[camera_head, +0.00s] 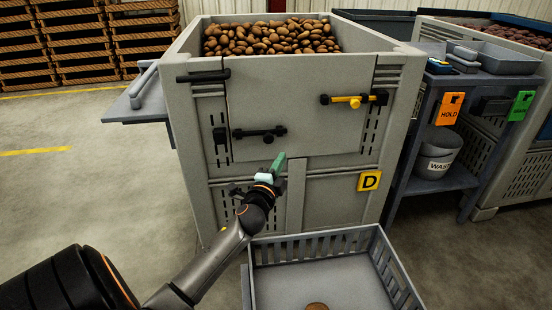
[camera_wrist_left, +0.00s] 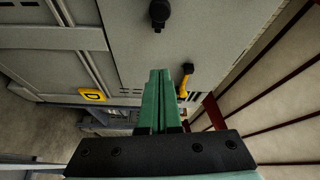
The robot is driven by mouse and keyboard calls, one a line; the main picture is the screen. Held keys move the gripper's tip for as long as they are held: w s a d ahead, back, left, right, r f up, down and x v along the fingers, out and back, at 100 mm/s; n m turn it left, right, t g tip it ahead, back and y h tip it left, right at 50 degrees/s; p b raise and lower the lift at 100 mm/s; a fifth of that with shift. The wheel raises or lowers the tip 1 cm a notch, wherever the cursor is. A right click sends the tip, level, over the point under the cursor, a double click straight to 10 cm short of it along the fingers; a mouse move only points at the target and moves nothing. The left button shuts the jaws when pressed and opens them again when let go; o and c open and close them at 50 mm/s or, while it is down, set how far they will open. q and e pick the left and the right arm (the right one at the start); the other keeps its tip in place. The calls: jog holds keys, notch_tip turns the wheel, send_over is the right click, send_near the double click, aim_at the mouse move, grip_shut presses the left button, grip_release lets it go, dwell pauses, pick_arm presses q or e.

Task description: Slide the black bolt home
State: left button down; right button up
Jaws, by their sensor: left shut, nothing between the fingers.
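The black bolt (camera_head: 258,133) lies level across the left part of the grey bin's front hatch (camera_head: 300,120), with a black bracket (camera_head: 219,135) at the left edge of the hatch. My left gripper (camera_head: 281,157) has green fingers, shut together and empty, a little below the bolt's right end. In the left wrist view the fingertips (camera_wrist_left: 160,74) point at the hatch face, and a black knob (camera_wrist_left: 159,12), apparently the bolt's, stands beyond them, apart. The rest of the bolt is out of that view. My right gripper is not in view.
A yellow bolt (camera_head: 350,101) is at the hatch's upper right; it also shows in the left wrist view (camera_wrist_left: 186,78). Potatoes (camera_head: 270,38) fill the bin. A grey slatted crate (camera_head: 318,241) stands below in front. A side table (camera_head: 470,85) stands right.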

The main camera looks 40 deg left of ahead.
aim_at(264, 137)
pick_arm(q)
jog(key=shift+w+a+r, duration=0.1)
jog(key=shift+a+r, duration=0.05)
jog(key=shift+a, duration=0.15)
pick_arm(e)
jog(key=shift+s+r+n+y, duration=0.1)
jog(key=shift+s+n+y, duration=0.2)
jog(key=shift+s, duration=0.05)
pick_arm(q)
jog(key=shift+w, duration=0.1)
jog(key=w+a+b, duration=0.4)
jog(key=w+a, duration=0.2)
jog(key=a, duration=0.1)
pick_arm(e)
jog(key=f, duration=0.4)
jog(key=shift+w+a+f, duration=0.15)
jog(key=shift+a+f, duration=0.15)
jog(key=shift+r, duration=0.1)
pick_arm(q)
jog(key=s+a+p, duration=0.1)
jog(key=s, duration=0.1)
jog(key=s+a+p, duration=0.1)
jog(key=a, duration=0.1)
jog(key=shift+s, duration=0.35)
jog(key=shift+s+a, duration=0.1)
jog(key=shift+s, duration=0.05)
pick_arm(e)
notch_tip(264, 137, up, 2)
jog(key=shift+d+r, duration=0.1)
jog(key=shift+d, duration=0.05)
